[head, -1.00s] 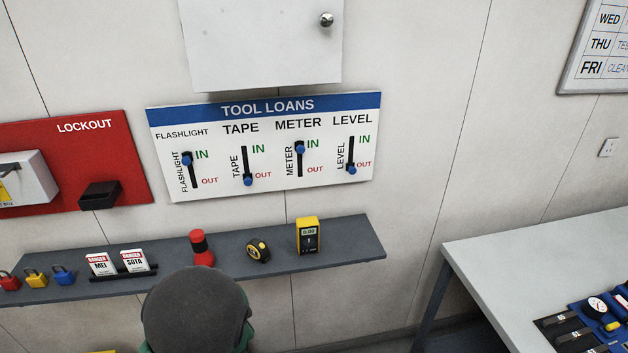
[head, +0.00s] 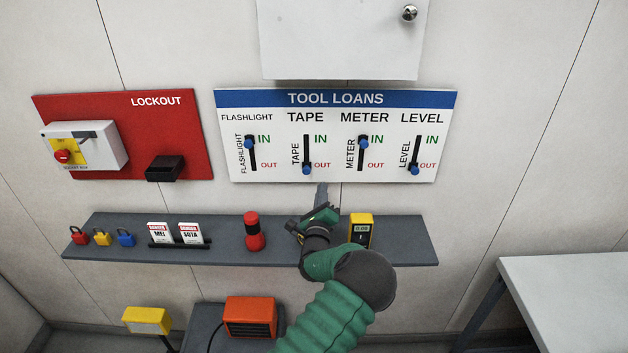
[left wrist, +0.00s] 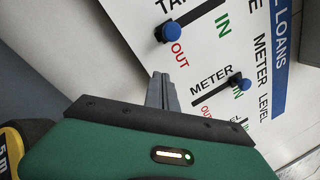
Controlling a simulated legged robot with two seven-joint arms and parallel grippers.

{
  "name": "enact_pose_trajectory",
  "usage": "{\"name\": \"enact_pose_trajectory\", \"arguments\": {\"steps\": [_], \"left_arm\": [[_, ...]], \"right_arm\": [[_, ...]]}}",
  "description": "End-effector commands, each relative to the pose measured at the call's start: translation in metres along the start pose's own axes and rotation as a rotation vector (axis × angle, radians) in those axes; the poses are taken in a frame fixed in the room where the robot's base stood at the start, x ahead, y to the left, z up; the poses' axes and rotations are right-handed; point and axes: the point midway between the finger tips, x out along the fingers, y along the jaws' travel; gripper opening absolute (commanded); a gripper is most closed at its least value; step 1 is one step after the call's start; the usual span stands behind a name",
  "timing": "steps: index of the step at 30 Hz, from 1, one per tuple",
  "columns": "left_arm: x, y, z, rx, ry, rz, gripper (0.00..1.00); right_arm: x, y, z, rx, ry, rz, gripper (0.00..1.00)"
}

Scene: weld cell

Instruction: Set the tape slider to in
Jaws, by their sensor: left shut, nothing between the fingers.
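The TOOL LOANS board (head: 338,97) hangs on the wall in the head view. The tape slider's blue knob (head: 306,170) is at the bottom of its slot, beside OUT. In the left wrist view the tape knob (left wrist: 169,31) sits near OUT, above the fingertips. My left gripper (head: 322,187) is shut and empty, just below the board and slightly right of the tape knob. Its closed fingers (left wrist: 161,80) show apart from the knob in the left wrist view. My right gripper is not in view.
The flashlight (head: 250,143) and meter (head: 363,143) knobs are up at IN; the level knob (head: 414,170) is down at OUT. A shelf (head: 410,248) below the board holds a red flashlight (head: 254,232), a yellow meter (head: 361,230), padlocks and tags. The tape measure shows partly (left wrist: 10,150).

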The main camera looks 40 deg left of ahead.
Motion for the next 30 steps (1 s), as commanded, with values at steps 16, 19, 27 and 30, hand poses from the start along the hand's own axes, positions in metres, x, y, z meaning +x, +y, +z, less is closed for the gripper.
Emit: {"name": "enact_pose_trajectory", "arguments": {"steps": [16,19,27,30], "left_arm": [[0.006,0.0,0.037,0.0,-0.002,0.003,0.0],[0.006,-0.002,0.039,-0.001,-0.002,0.003,0.0],[0.016,-0.044,0.079,-0.002,-0.004,0.001,0.0],[0.02,-0.059,0.094,-0.001,-0.004,0.002,0.0]], "right_arm": [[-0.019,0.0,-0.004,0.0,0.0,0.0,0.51],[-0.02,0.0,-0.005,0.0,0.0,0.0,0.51],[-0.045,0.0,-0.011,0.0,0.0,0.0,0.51],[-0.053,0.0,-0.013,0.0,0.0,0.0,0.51]]}}
